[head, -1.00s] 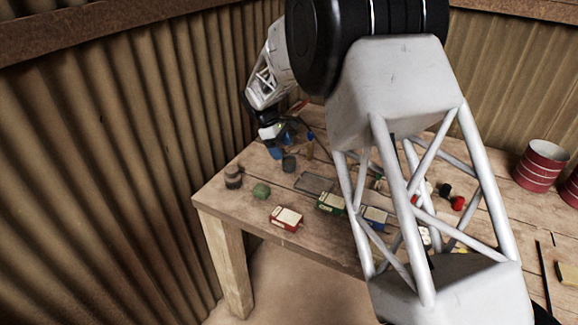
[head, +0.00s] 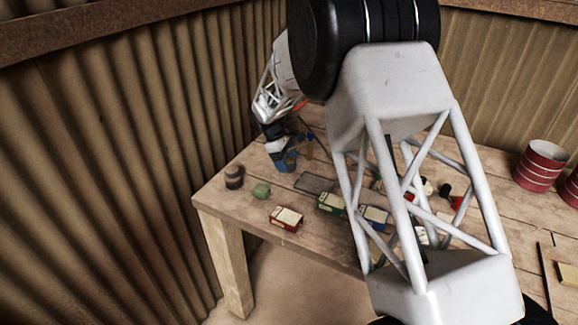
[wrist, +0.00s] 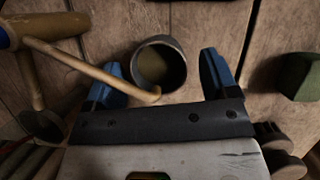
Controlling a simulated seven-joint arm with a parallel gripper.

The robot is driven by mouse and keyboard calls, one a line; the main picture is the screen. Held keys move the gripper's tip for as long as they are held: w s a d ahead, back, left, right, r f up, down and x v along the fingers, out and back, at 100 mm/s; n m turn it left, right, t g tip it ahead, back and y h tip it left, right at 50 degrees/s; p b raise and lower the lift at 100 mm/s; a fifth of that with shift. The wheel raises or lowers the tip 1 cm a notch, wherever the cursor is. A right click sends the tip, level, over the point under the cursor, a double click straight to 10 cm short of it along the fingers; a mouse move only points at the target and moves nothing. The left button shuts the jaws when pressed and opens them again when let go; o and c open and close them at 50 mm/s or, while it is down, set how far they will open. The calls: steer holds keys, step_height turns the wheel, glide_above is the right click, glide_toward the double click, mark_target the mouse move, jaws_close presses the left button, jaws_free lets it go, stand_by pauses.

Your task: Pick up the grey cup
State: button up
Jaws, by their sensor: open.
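The grey cup (wrist: 160,68) stands upright with its round mouth facing the wrist camera, and its inside looks brownish. My gripper (wrist: 162,74) is open, with one blue finger to the left of the cup and one to the right. The cup lies between and slightly beyond the fingertips, with no clear contact on either side. In the head view my gripper (head: 283,157) is low over the far left part of the table, and its blue fingers largely hide the cup.
A wooden-handled tool (wrist: 92,68) lies close to the left finger. A green block (wrist: 300,76) is to the right. On the wooden table (head: 246,208) are a dark jar (head: 234,177), a grey tray (head: 314,183) and a red-and-white box (head: 286,218). A corrugated wall (head: 110,170) rises at the left.

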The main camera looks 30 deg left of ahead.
stand_by(0.3)
steer(key=c, duration=1.1)
steer(key=shift+r, duration=0.2)
steer(key=shift+a+r, duration=0.1)
steer(key=shift+r, duration=0.35)
steer(key=a, duration=0.2)
steer(key=s+a, duration=0.1)
steer(key=a, duration=0.1)
step_height(320, 180, up, 14)
steer(key=shift+d, duration=0.15)
steer(key=shift+w+f, duration=0.1)
